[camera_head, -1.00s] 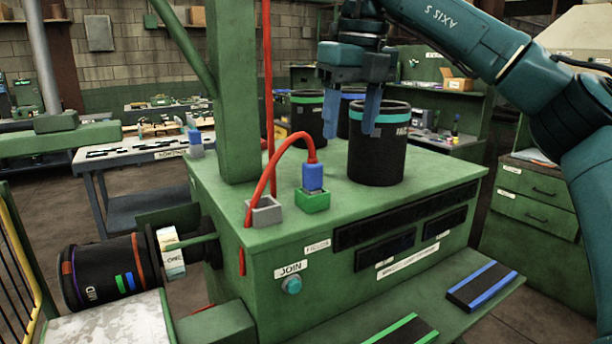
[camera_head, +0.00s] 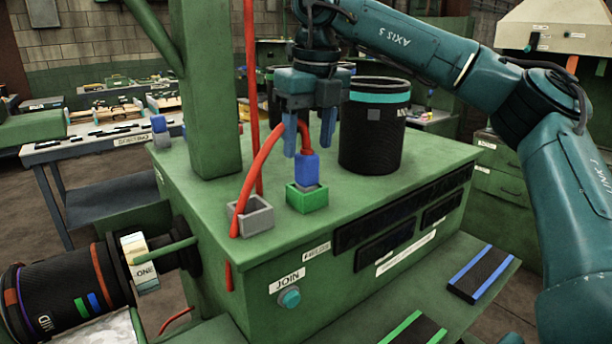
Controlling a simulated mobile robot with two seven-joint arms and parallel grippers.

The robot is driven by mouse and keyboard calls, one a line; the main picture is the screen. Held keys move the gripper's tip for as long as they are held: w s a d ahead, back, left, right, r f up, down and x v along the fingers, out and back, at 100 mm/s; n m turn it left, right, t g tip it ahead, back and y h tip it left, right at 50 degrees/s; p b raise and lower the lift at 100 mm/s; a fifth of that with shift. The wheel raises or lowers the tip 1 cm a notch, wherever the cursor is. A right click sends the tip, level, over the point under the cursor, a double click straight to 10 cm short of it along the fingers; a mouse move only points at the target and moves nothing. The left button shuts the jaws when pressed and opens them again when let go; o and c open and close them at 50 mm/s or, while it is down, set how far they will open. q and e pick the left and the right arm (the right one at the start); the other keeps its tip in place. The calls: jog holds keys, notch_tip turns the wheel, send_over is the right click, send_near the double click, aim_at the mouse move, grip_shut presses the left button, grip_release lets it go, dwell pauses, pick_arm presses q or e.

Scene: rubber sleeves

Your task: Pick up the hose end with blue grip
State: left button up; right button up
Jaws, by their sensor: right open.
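The hose end with the blue grip (camera_head: 308,167) stands upright in a green socket block (camera_head: 307,198) on top of the green machine. Its red hose (camera_head: 262,160) arches up from it and comes down at the grey holder (camera_head: 251,216) on the left. My right gripper (camera_head: 309,142) points down just above the blue grip, its two blue fingers apart around the top of the hose arch. The fingers look empty, and I cannot tell whether they touch the hose. My left gripper is not in view.
A black sleeve with a teal band (camera_head: 375,135) stands close to the right of my gripper. A green post (camera_head: 210,90) rises on the left, with a vertical red hose (camera_head: 251,90) beside it. A black cylinder marked MID (camera_head: 65,292) sticks out at lower left.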

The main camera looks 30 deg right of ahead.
aim_at(307, 153)
jog(key=shift+w+f+p, duration=0.15)
jog(key=shift+f+p, duration=0.1)
jog(key=shift+f, duration=0.65)
jog(key=shift+w+f+p, duration=0.2)
jog(key=shift+f, duration=0.75)
jog(key=shift+w+f+p, duration=0.15)
jog(key=shift+f+p, duration=0.1)
jog(key=shift+f, duration=0.65)
jog(key=c, duration=1.1)
jog(key=shift+r, duration=0.1)
notch_tip(307, 153, up, 10)
jog(key=shift+f+b, duration=0.1)
jog(key=shift+b, duration=0.35)
